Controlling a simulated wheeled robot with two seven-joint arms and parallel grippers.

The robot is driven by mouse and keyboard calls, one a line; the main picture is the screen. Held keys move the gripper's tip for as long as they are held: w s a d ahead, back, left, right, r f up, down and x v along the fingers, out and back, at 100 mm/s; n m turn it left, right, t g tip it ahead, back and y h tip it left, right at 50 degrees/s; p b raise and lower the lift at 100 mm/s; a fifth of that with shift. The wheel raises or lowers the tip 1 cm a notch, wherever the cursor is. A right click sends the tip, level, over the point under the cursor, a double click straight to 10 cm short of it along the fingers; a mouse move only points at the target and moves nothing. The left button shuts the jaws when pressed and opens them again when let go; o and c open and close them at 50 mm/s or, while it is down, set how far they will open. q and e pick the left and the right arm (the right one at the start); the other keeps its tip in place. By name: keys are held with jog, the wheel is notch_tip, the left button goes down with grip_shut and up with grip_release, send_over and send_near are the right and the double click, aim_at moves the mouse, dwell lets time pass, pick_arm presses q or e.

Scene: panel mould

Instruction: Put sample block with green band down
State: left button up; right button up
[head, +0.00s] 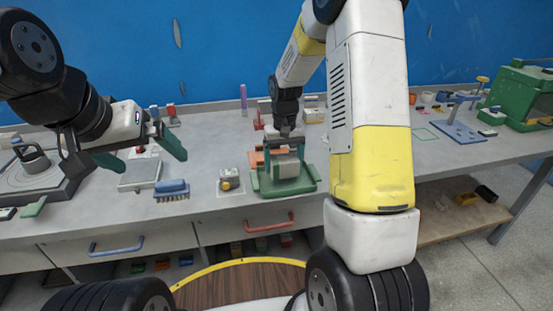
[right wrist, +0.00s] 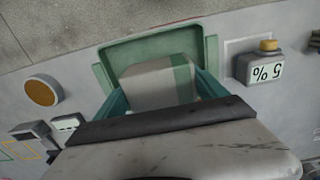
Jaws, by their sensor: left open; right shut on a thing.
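The sample block with the green band (right wrist: 150,86) is pale grey, and its green band shows in the right wrist view. My right gripper (head: 287,150) points down and is shut on the block, with a teal finger on each side. The block also shows in the head view (head: 288,168), within the outline of a green tray (head: 285,189). The tray rim also shows in the right wrist view (right wrist: 120,50). I cannot tell whether the block touches the tray floor. My left gripper (head: 142,158) is open and empty above the bench at the left.
A grey block with a yellow knob (head: 230,181), marked "5 %" in the right wrist view (right wrist: 262,68), stands left of the tray. A blue brush (head: 171,187) and a pale flat plate (head: 139,175) lie further left. A green machine (head: 522,95) stands at the far right.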

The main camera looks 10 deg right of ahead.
jog(key=shift+w+d+f, duration=0.15)
jog(key=shift+d+f, duration=0.05)
jog(key=shift+f, duration=0.7)
jog(key=shift+w+d+f, duration=0.15)
jog(key=shift+f, duration=0.7)
jog(key=shift+f, duration=0.2)
jog(key=o, duration=1.7)
notch_tip(320, 180, up, 13)
jog(key=shift+s+f, duration=0.1)
jog(key=shift+f, duration=0.05)
notch_tip(320, 180, up, 7)
jog(key=t, duration=0.1)
send_over(285, 171)
jog(key=s, duration=0.2)
jog(key=s+r+t+y, duration=0.1)
jog(key=s+r+t, duration=0.1)
jog(key=s, duration=0.7)
jog(key=s+a+r+t+y, duration=0.1)
jog(key=s+r+t, duration=0.2)
jog(key=s, duration=0.7)
jog(key=shift+a+r, duration=0.15)
jog(key=shift+r, duration=0.7)
